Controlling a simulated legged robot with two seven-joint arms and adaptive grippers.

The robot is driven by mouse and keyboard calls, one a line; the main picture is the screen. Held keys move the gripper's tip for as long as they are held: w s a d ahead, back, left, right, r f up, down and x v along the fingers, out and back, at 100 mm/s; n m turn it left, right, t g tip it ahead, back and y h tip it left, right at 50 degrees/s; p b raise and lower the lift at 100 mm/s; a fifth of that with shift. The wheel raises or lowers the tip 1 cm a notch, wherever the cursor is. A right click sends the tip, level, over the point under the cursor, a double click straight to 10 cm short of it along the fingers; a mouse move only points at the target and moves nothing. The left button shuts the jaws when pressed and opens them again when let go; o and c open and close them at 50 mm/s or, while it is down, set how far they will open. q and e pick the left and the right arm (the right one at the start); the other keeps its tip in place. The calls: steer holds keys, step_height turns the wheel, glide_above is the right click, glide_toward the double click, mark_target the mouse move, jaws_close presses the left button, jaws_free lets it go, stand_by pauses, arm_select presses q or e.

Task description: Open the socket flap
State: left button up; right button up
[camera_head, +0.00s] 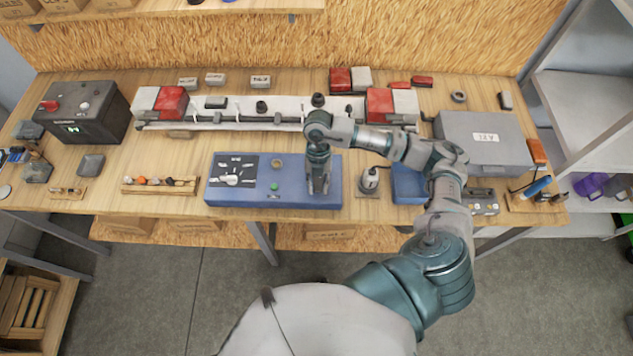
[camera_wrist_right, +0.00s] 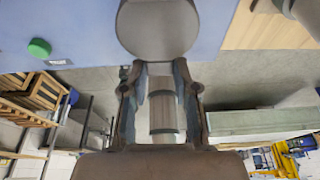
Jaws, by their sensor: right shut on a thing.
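A blue box (camera_head: 240,198) lies on the workbench, with a dark panel and a green button (camera_head: 274,187) on its top. My right gripper (camera_head: 318,188) points down over the right part of this box and hides what is under it. In the right wrist view, a grey round-ended part (camera_wrist_right: 158,28), apparently the socket flap, stands against the blue surface (camera_wrist_right: 85,25). The fingers of my right gripper (camera_wrist_right: 161,105) are on either side of a grey ribbed piece (camera_wrist_right: 163,112) just below it. How far the flap is open cannot be told. My left gripper is not in view.
A long white-and-red trailer frame part (camera_head: 240,118) lies behind the box. A grey device (camera_head: 370,180) stands right of the gripper, near a blue tray (camera_head: 408,184). A wooden rack (camera_head: 160,186) is at the left. A grey case (camera_head: 482,140) is at the right.

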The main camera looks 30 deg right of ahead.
steer(key=shift+p+v, duration=0.65)
steer(key=shift+v, duration=0.25)
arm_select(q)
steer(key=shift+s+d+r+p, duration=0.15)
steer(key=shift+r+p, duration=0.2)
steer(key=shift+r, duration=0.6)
arm_select(e)
steer(key=shift+r, duration=0.55)
steer(key=shift+s, duration=0.1)
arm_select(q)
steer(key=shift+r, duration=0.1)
arm_select(e)
steer(key=shift+r, duration=0.15)
